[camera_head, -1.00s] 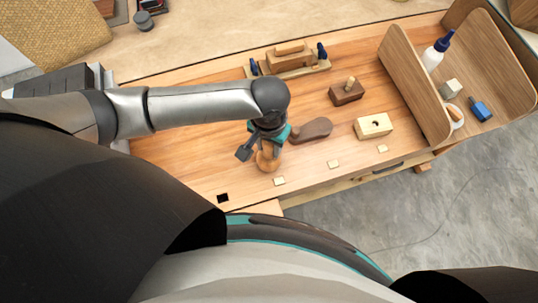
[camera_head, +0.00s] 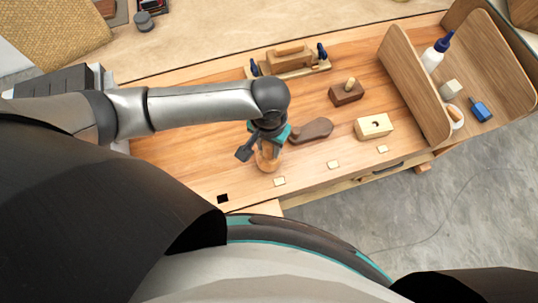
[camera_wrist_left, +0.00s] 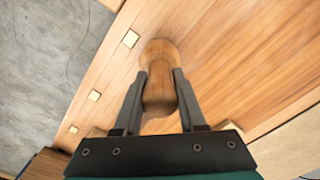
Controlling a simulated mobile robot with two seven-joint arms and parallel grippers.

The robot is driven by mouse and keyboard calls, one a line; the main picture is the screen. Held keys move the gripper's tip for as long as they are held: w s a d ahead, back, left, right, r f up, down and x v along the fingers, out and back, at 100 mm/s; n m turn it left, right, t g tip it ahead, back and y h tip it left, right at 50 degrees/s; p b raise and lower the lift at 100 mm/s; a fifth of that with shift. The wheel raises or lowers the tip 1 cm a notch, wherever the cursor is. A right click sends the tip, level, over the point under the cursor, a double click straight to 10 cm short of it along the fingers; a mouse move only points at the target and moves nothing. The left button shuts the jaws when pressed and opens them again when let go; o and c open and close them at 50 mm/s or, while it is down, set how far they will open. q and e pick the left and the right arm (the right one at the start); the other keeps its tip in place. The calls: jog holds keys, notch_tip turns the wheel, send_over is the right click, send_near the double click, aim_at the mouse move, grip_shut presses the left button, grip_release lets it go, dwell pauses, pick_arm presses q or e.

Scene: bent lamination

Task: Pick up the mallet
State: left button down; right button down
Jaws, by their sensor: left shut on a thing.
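The mallet is a turned piece of light brown wood with a rounded end. In the head view the mallet (camera_head: 268,163) is at the front of the workbench, partly hidden by my left gripper (camera_head: 267,147) above it. In the left wrist view the mallet (camera_wrist_left: 160,92) lies between the two fingers of my left gripper (camera_wrist_left: 160,75), one finger against each side. The left gripper is shut on it. I cannot tell whether the mallet is clear of the bench top. My right gripper is not in view.
A dark brown rounded wooden piece (camera_head: 312,130) lies close right of the mallet. A pale block with a hole (camera_head: 374,126), a dark block with a peg (camera_head: 346,92) and a clamped wooden assembly (camera_head: 290,62) stand farther off. A bent wood panel (camera_head: 414,85) rises at the right.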

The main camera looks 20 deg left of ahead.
pick_arm(q)
notch_tip(320, 180, up, 20)
jog(key=p, duration=0.2)
jog(key=shift+p, duration=0.4)
jog(key=c, duration=1.1)
grip_release()
grip_shut()
jog(key=shift+w, duration=0.1)
